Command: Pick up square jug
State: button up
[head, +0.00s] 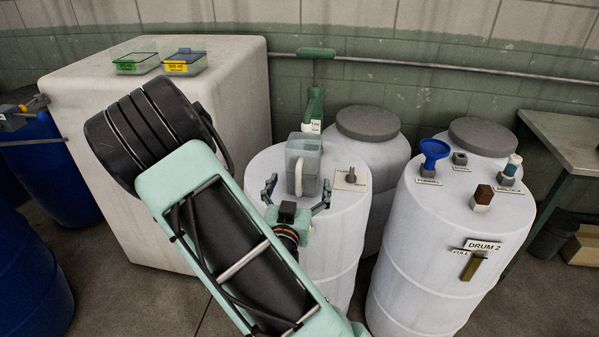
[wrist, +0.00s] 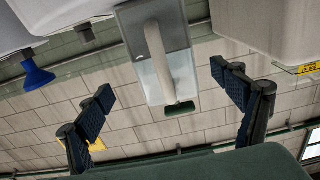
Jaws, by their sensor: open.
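The square jug (head: 308,160) is a pale grey, boxy jug with a light handle on the side facing me. It stands upright on the top of the white drum (head: 336,236) in the middle of the head view. My gripper (head: 296,189) is open, just in front of the jug and on its handle side. In the wrist view the jug (wrist: 186,38) shows upside down, between and beyond the two spread fingers of my gripper (wrist: 162,78). The fingers appear clear of the jug, with nothing between them.
A small plate with a knob (head: 350,178) sits right of the jug. A green pump (head: 315,100) stands behind it. A second drum (head: 430,240) at right carries a blue funnel (head: 434,152) and small items. A large white tank (head: 200,120) bears two trays (head: 185,63).

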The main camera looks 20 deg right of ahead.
jog(key=x, duration=0.3)
jog(key=shift+s, duration=0.1)
jog(key=shift+a+p+x, duration=0.25)
jog(key=shift+p+x, duration=0.2)
jog(key=shift+x, duration=2.6)
jog(key=shift+c, duration=0.4)
jog(key=c, duration=1.8)
jog(key=shift+w+r, duration=0.1)
jog(key=shift+w, duration=0.1)
jog(key=shift+c, duration=0.3)
jog(key=shift+r, duration=0.1)
